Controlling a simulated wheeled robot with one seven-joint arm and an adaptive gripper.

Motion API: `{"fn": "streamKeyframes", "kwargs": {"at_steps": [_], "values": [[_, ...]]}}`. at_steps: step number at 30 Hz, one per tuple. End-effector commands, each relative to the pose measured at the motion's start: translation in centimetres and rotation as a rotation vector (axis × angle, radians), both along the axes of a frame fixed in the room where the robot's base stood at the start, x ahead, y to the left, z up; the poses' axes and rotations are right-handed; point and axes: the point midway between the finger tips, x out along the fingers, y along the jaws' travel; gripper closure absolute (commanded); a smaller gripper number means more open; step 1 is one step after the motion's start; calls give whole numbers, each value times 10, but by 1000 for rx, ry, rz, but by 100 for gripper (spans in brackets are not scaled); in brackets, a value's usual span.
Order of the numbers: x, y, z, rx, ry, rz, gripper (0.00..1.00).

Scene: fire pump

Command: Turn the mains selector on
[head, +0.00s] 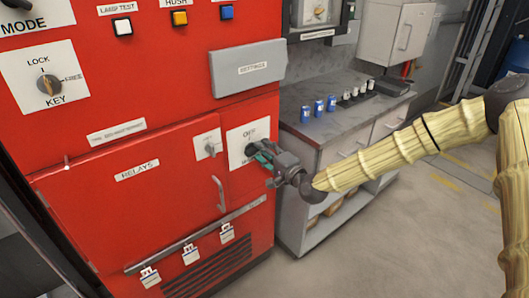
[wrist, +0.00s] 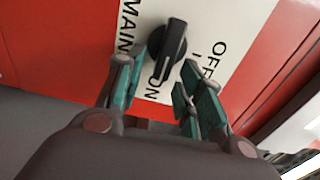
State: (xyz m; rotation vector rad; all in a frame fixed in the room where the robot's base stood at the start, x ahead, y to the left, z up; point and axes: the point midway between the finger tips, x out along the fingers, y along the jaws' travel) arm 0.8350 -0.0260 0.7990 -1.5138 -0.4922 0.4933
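The mains selector is a black knob (wrist: 172,48) on a white plate (wrist: 205,25) marked MAIN, ON and OFF. One end of its long grip lies close to the ON label; I cannot tell which end is the pointer. My gripper (wrist: 163,76) is open, with its teal pads on either side of the knob's near end and gaps showing. I cannot tell whether a pad touches it. In the head view my gripper (head: 262,158) reaches from the right to the white plate (head: 236,138) on the red cabinet and largely covers the knob.
The red cabinet (head: 130,60) carries a KEY switch (head: 48,84), a grey SETTINGS box (head: 248,68), a small latch (head: 208,145) and a door handle (head: 219,193). A grey bench (head: 300,92) with blue cans (head: 319,108) stands to the right. Open floor (head: 400,230) lies below my arm.

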Motion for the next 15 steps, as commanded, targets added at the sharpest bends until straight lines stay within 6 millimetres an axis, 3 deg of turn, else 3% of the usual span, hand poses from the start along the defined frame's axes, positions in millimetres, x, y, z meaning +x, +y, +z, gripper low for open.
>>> {"fn": "streamKeyframes", "kwargs": {"at_steps": [5,15], "values": [[-12,-10,0,1,1,-2,63],[-61,-46,0,2,3,-3,63]]}}
